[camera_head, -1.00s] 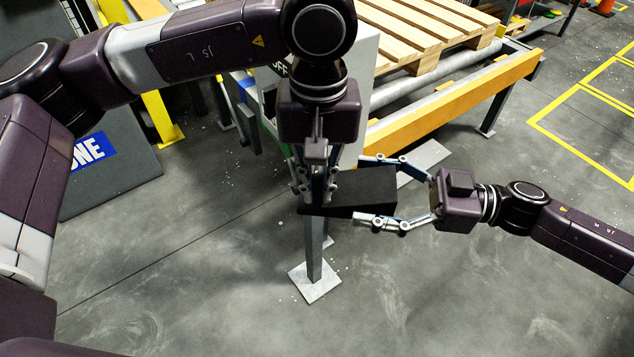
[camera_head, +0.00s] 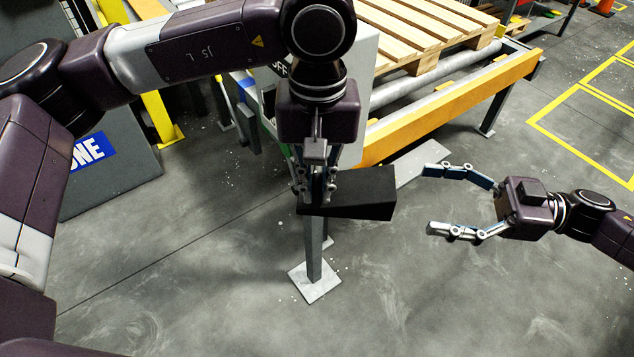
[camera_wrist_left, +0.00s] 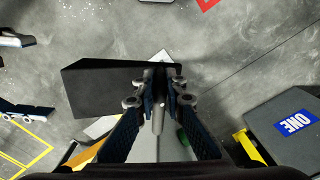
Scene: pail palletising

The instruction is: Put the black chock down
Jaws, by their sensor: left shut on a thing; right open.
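The black chock (camera_head: 362,194) is a dark wedge-shaped block in the middle of the head view. My left gripper (camera_head: 316,196) points down and is shut on the chock's left end, holding it above the floor. In the left wrist view the chock (camera_wrist_left: 105,88) sticks out to the left from between the fingers of my left gripper (camera_wrist_left: 160,88). My right gripper (camera_head: 433,200) is open and empty, to the right of the chock and apart from it. Its finger tips also show at the left edge of the left wrist view.
A conveyor with an orange side rail (camera_head: 455,106) carries a wooden pallet (camera_head: 425,30) at the back. A grey post with a square foot plate (camera_head: 315,281) stands below the chock. A dark board with a blue label (camera_head: 90,150) is at left. The front floor is clear.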

